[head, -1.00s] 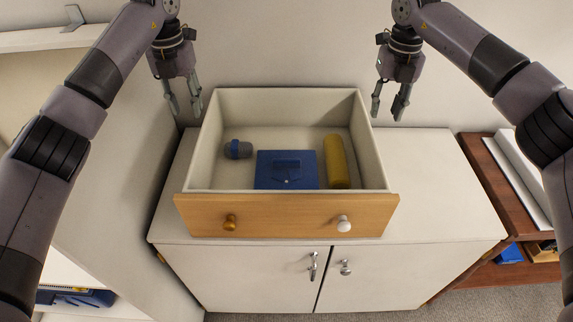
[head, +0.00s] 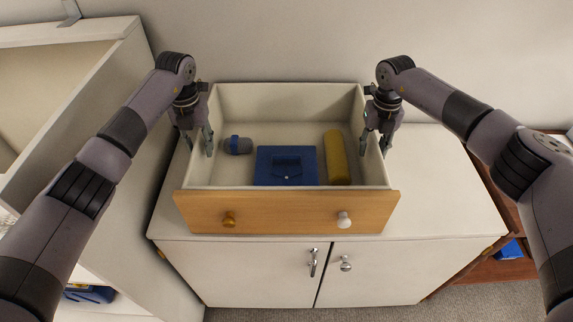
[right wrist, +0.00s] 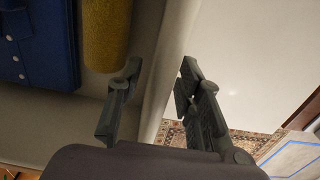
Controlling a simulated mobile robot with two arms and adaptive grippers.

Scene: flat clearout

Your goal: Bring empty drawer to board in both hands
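The drawer (head: 288,211) sits on top of a white cabinet, with a wooden front, one brown knob and one white knob. My left gripper (head: 198,143) is open at the drawer's left wall, one finger on each side. My right gripper (head: 375,145) is open at the right wall. In the right wrist view its fingers (right wrist: 158,85) stand apart on either side of the wall, with gaps visible.
The white cabinet top (head: 440,190) is bare right of the drawer. A tall white shelf unit (head: 110,200) stands close on the left. A brown shelf (head: 490,268) with a blue item stands at the right. A wall is behind.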

